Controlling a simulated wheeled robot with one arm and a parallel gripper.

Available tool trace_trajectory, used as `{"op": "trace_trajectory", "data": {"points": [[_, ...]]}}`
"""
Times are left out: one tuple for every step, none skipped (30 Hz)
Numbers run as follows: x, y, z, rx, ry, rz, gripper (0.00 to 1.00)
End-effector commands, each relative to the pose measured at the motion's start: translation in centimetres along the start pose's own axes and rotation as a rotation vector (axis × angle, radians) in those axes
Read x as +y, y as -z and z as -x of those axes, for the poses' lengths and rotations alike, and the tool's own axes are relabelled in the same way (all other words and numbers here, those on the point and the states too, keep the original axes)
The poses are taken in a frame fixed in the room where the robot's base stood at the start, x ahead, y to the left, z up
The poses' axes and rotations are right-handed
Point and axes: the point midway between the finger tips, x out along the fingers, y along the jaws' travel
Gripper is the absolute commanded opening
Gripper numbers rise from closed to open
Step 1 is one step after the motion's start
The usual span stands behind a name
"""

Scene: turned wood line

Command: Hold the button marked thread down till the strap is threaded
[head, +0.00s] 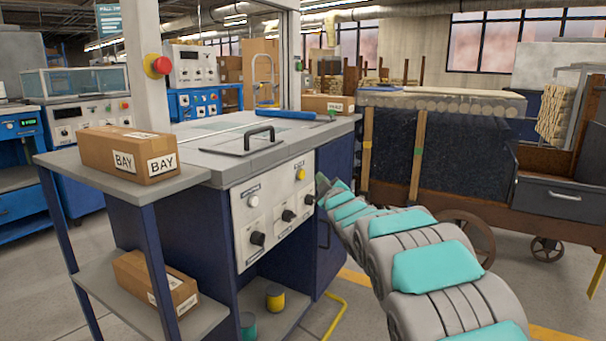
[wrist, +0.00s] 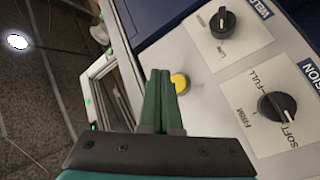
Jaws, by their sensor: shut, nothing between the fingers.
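The machine's pale control panel (head: 272,213) carries a white button (head: 253,201) at its left and a yellow button (head: 300,174) at its upper right. The small labels above them are too blurred to read. The yellow button also shows in the wrist view (wrist: 180,83), close by the right side of my fingertips. My gripper (wrist: 160,72) is shut and empty, its green fingers together; I cannot tell whether they touch the panel. In the head view my arm reaches to the panel's right side. I cannot make out the strap.
Black knobs (head: 257,238) sit below the buttons; two show near my fingers in the wrist view (wrist: 223,22). A red stop button (head: 157,66) is on the post. A carton (head: 128,152) lies on the left side shelf. A cart (head: 548,194) stands at the right.

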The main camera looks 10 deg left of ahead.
Motion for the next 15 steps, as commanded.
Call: {"op": "trace_trajectory", "data": {"points": [[0.4,-0.1,0.3,0.0,-0.001,0.0,0.0],[0.6,-0.2,0.5,0.0,-0.001,0.0,0.0],[0.8,-0.4,0.8,0.0,-0.001,0.0,0.0],[0.9,-0.6,1.0,0.0,-0.001,0.0,0.0],[1.0,-0.8,1.2,-0.001,-0.001,0.0,0.0],[1.1,-1.0,1.4,-0.002,0.0,0.0,0.0],[1.2,-1.1,1.6,-0.002,0.0,0.001,0.0],[1.3,-1.2,1.7,-0.002,0.0,0.001,0.0],[1.4,-1.3,1.9,-0.001,0.0,0.001,0.0],[1.4,-1.3,1.9,0.0,0.0,0.001,0.0],[1.4,-1.3,1.9,0.0,0.0,0.001,0.0],[1.4,-1.3,1.9,0.001,0.0,0.001,0.0],[1.4,-1.3,1.9,0.001,0.0,0.001,0.0],[1.4,-1.3,1.9,0.001,0.0,0.0,0.0],[1.4,-1.3,1.9,0.001,0.0,0.0,0.0]]}}
